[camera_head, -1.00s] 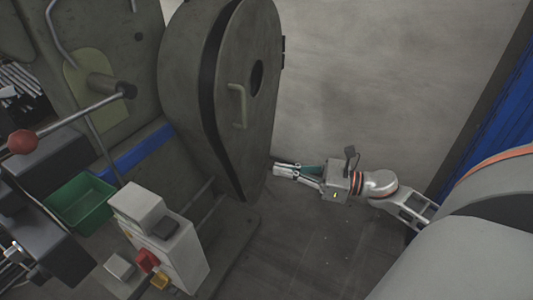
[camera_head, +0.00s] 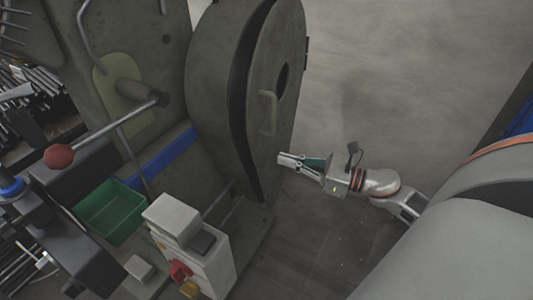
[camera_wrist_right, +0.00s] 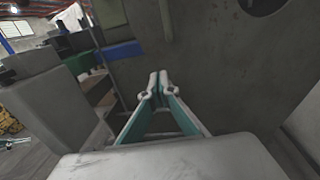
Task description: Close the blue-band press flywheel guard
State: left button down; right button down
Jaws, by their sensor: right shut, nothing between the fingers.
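The blue-band press (camera_head: 120,90) stands at the left in the head view, with its blue band (camera_head: 165,160) low on the body. Its flywheel guard (camera_head: 279,85) is a grey-green cover with a round hole and a handle (camera_head: 267,112). A dark gap shows between the guard and its housing (camera_head: 217,60), so it stands partly open. My right gripper (camera_head: 282,160) is shut and empty at the guard's lower outer face; I cannot tell whether it touches. In the wrist view the closed fingertips (camera_wrist_right: 158,76) are in front of the guard's grey face (camera_wrist_right: 215,75).
A grey control box (camera_head: 190,240) with red and yellow buttons stands in front of the press. A green bin (camera_head: 110,211) and a red-knobbed lever (camera_head: 59,156) are at the left. Open floor (camera_head: 400,70) lies right of the guard.

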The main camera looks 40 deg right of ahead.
aim_at(256, 149)
jog(key=shift+x, duration=3.1)
jog(key=x, duration=0.5)
jog(key=shift+r, duration=0.1)
jog(key=shift+w, duration=0.2)
jog(key=shift+r, duration=0.15)
jog(key=shift+r, duration=0.1)
